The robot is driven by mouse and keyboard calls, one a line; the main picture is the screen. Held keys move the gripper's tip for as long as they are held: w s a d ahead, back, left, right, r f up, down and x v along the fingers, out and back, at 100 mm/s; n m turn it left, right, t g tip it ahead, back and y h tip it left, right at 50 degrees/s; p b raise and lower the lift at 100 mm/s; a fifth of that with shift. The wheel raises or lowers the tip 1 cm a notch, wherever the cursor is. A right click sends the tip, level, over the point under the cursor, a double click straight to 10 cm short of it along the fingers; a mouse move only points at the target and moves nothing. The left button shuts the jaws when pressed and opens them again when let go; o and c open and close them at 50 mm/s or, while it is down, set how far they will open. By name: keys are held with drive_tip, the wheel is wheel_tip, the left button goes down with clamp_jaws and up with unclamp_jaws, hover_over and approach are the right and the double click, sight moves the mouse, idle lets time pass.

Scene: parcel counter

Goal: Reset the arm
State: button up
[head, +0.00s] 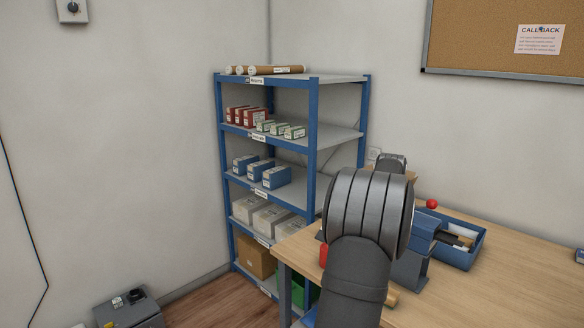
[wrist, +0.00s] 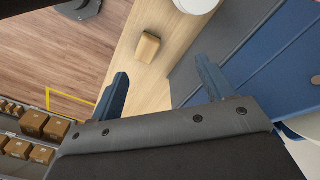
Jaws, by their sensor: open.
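My gripper (wrist: 162,68) shows in the wrist view with its two blue fingers wide apart. Nothing is between the fingers. A light wooden counter strip lies beyond them, with a small brown block (wrist: 148,47) on it, apart from the fingers.
A blue shelf rack (head: 313,140) with boxes stands beyond the counter's left end. A blue tray (head: 462,254) with dark items is on the counter, right of my arm. A red ball (head: 432,203) shows near it. The counter's right part looks mostly clear.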

drive_tip(key=w+a+f+n, duration=0.1)
drive_tip(key=a+f+n, duration=0.45)
drive_tip(key=a, duration=0.45)
drive_tip(key=a+f+n, duration=0.4)
drive_tip(key=a+n, duration=0.2)
drive_tip(key=a, duration=0.5)
drive_tip(key=w+a+r+m, duration=0.1)
drive_tip(key=w+m, duration=0.3)
drive_tip(key=w, duration=0.6)
drive_tip(key=shift+w+a, duration=0.2)
drive_tip(key=shift+w, duration=0.15)
